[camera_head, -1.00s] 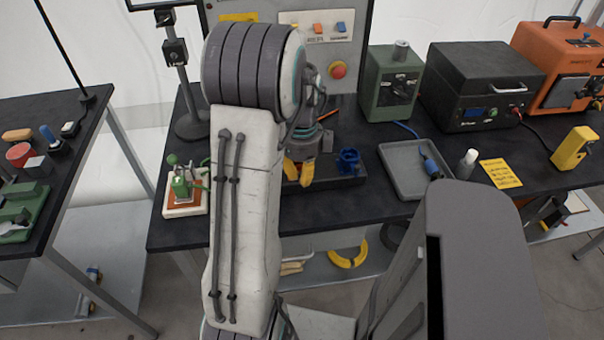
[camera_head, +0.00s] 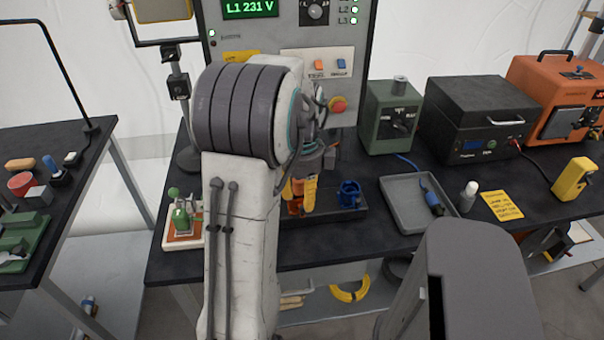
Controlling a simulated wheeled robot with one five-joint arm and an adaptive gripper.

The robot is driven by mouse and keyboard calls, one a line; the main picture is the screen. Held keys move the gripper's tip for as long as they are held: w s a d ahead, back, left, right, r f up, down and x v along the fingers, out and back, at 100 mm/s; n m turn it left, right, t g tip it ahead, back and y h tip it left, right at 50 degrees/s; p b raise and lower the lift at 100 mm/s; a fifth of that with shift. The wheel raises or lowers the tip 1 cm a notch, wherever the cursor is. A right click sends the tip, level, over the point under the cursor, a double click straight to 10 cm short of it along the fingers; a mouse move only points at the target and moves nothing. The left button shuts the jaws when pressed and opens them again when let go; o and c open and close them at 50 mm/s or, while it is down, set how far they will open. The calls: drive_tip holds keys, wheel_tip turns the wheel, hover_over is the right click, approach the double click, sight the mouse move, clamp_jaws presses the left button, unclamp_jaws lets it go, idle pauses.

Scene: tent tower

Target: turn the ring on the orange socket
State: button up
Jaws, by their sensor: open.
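The orange socket (camera_head: 294,207) stands on the black tray near the front of the bench, left of the blue socket. Only a small part of it shows; my arm and fingers hide the rest, including most of its ring. My gripper (camera_head: 301,189) has yellow-orange fingers and is open at the orange socket, pointing down. I cannot tell whether the fingers touch the ring or are only around or beside it.
A blue socket (camera_head: 349,194) stands close right of my gripper on the black tray (camera_head: 345,214). A grey tray (camera_head: 404,213) lies farther right. A green device on an orange base (camera_head: 183,240) is at left. The control panel (camera_head: 345,62) rises behind.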

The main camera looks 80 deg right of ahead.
wheel_tip(320, 180, up, 7)
idle(0.4)
idle(0.8)
